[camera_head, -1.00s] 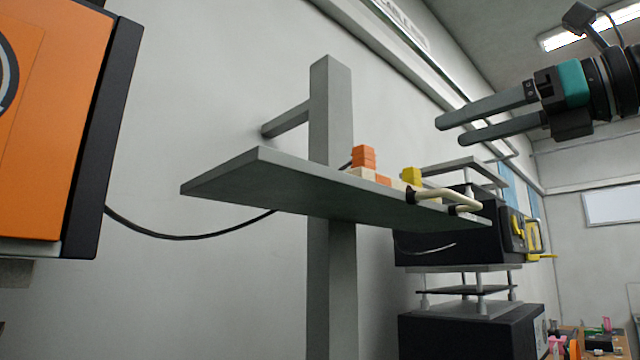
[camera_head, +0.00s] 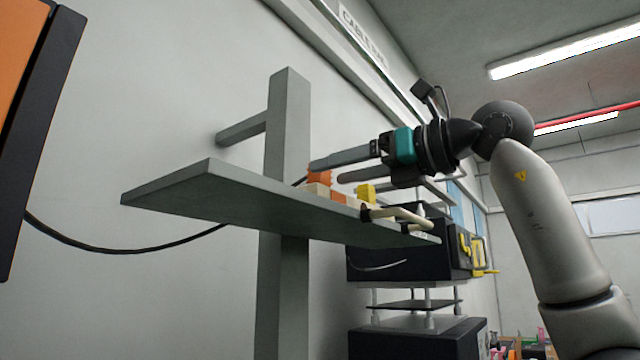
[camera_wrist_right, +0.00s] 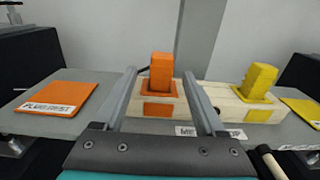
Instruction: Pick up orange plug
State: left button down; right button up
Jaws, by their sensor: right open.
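The orange plug (camera_wrist_right: 161,68) stands upright in a pale wooden block with an orange patch on its front, on the grey shelf (camera_head: 215,190). In the head view the orange plug (camera_head: 319,179) shows just below my fingertips, partly hidden. My right gripper (camera_head: 327,172) is open, reaching in from the right over the shelf. In the right wrist view its two fingers point toward the plug, one on each side of it in the picture; I cannot tell whether they touch it. My left gripper is in neither view.
An orange "PLUG REST" pad (camera_wrist_right: 60,98) lies on the shelf to the left. A pale handle (camera_head: 400,216) sticks out at the shelf's front edge. A grey post (camera_head: 288,120) stands behind.

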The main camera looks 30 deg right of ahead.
aim_at(327, 177)
jog(key=x, duration=0.4)
jog(key=shift+w+f, duration=0.15)
jog(key=shift+w, duration=0.05)
jog(key=shift+c, duration=0.4)
jog(key=shift+s, duration=0.1)
grip_shut()
